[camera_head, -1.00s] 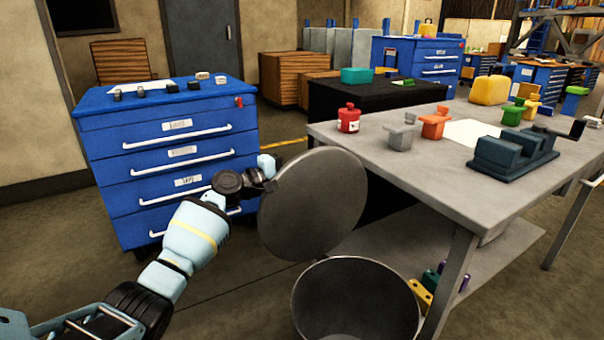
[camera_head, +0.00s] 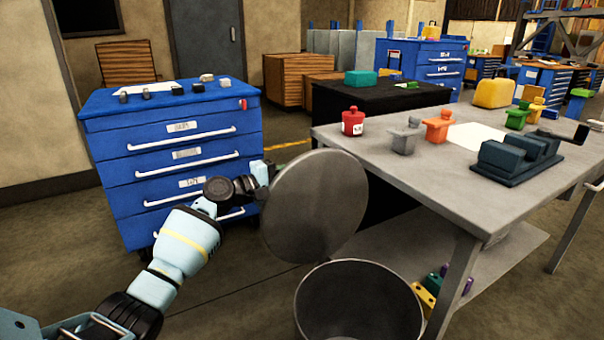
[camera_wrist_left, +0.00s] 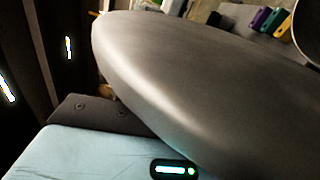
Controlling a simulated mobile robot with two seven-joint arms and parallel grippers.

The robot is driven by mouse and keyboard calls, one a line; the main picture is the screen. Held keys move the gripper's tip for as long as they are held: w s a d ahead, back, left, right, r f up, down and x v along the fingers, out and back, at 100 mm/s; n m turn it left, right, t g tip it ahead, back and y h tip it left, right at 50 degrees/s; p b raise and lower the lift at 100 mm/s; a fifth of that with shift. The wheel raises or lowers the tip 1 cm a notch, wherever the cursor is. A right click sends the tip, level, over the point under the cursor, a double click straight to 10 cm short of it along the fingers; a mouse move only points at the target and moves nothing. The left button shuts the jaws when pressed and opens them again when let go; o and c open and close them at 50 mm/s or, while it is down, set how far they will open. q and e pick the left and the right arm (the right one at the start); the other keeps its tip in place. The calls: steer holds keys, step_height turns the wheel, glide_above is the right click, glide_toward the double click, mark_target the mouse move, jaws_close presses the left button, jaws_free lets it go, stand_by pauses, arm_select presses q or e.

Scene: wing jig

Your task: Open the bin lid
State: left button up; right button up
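The bin (camera_head: 358,305) stands on the floor at the bottom centre of the head view, its round mouth open and its inside dark. The round grey lid (camera_head: 315,205) is raised and steeply tilted above the bin's far left side. My left gripper (camera_head: 266,178) is at the lid's left edge, close against its far side; the fingers are mostly hidden by the lid. In the left wrist view the lid (camera_wrist_left: 200,80) fills much of the picture in front of the gripper's body, and no fingertips show. My right gripper is in neither view.
A grey workbench (camera_head: 420,170) stands right of the bin, with a red canister (camera_head: 353,121) and a dark vise (camera_head: 520,155) on top. A blue drawer cabinet (camera_head: 175,165) stands behind my left arm. Floor left of the bin is clear.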

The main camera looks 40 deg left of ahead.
mark_target(275, 181)
arm_select(q)
steer(key=v, duration=0.4)
steer(key=shift+s+p, duration=0.25)
steer(key=shift+p, duration=0.05)
steer(key=shift+s+a, duration=0.1)
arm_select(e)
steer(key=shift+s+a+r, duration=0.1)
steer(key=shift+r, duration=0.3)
